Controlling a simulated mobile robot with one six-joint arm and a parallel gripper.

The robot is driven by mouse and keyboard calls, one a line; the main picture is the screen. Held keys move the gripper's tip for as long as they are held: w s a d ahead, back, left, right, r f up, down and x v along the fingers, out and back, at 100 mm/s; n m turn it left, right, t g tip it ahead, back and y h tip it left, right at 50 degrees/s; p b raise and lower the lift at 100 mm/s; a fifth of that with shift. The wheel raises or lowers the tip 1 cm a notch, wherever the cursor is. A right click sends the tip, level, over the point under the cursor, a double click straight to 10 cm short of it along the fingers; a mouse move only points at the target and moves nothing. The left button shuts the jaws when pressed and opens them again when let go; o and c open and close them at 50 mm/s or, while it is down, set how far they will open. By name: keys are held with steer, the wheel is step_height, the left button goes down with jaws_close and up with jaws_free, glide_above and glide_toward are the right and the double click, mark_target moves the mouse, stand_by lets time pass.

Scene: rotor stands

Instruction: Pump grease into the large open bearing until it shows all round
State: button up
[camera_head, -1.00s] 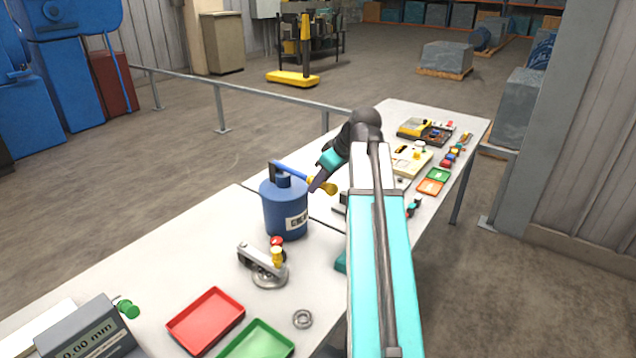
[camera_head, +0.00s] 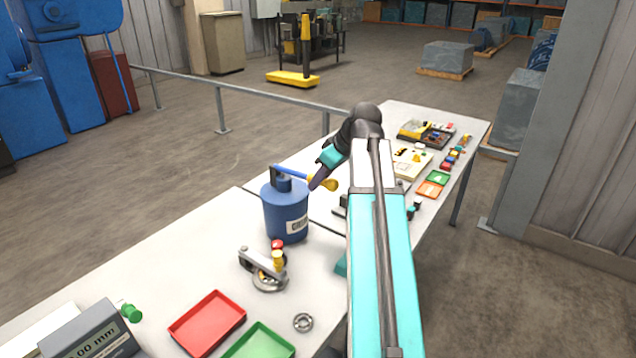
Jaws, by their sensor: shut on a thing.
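A blue grease pump (camera_head: 286,214) with a white label stands upright on the bench. Its blue lever (camera_head: 292,175) slopes down to the right to a yellow knob (camera_head: 329,185). My gripper (camera_head: 322,181) is at that knob and shut on it; the fingers partly hide the contact. The large open bearing (camera_head: 268,283) lies in front of the pump under a grey bar fixture (camera_head: 255,261) with a red knob and a yellow fitting. Some yellow shows among its balls, but I cannot tell whether it goes all round.
A small bearing (camera_head: 303,322), a red tray (camera_head: 208,322) and a green tray (camera_head: 260,342) lie at the front. A grey readout box (camera_head: 92,332) stands front left. My arm covers the bench's right middle. Cluttered boxes (camera_head: 428,132) fill the far end.

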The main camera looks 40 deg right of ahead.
steer(key=shift+r+p, duration=0.65)
steer(key=shift+r, duration=0.55)
steer(key=o, duration=0.9)
steer(key=shift+s, duration=0.15)
steer(key=shift+r+p, duration=2.1)
steer(key=shift+r, duration=1.4)
